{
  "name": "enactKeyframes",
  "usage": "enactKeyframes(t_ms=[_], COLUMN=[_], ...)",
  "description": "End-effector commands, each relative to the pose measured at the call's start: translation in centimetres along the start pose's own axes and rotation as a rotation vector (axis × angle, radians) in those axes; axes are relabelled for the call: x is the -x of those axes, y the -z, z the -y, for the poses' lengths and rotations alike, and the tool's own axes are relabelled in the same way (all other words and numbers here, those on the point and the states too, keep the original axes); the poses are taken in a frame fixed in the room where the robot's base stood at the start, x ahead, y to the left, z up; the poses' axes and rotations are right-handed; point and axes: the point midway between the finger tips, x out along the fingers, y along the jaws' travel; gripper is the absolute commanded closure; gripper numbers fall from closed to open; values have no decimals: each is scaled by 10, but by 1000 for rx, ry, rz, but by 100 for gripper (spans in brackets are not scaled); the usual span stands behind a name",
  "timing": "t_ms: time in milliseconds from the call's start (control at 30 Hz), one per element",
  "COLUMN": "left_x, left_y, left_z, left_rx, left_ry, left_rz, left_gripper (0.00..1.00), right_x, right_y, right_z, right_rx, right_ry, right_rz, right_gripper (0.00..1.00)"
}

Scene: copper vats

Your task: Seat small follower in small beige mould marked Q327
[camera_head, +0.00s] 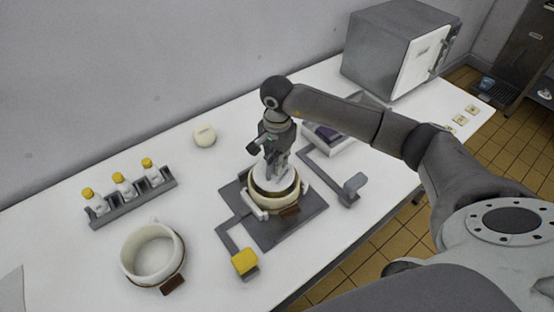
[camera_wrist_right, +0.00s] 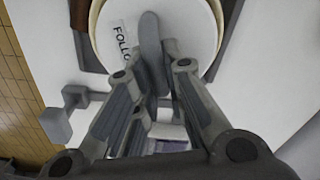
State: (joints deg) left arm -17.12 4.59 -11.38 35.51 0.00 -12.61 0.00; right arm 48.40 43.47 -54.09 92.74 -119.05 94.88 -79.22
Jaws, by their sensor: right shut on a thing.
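My right gripper (camera_head: 277,166) reaches down over a beige mould (camera_head: 258,205) on the dark grey plate. It is shut on the upright grey grip of a white round follower (camera_head: 263,181). In the right wrist view the follower (camera_wrist_right: 185,28) has a label reading "FOLLO", partly hidden by the grip and fingers (camera_wrist_right: 154,72). The mould's rim (camera_wrist_right: 94,18) curves around the follower there. The follower is at the mould's mouth; I cannot tell how deep or level it sits. A brown tag hangs at the mould's front, its marking unreadable. My left gripper is out of view.
Another beige mould (camera_head: 152,256), open and empty, stands front left. A rack (camera_head: 133,200) holds yellow-capped bottles. The dark plate (camera_head: 306,212) has arms ending in a yellow block (camera_head: 245,262) and a grey block (camera_head: 354,185). A small cream round object (camera_head: 204,135) and a grey oven-like box (camera_head: 398,48) stand behind.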

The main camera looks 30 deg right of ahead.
Motion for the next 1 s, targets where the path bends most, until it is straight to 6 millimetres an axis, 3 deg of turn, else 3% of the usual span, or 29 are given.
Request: enactKeyframes(t_ms=[1000], left_x=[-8], left_y=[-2], left_z=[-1], left_rx=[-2], left_ry=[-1], left_rz=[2], left_gripper=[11], right_x=[-3], right_y=[0], right_z=[0], right_rx=[0], right_ry=[1], right_rz=[0], right_gripper=[100])
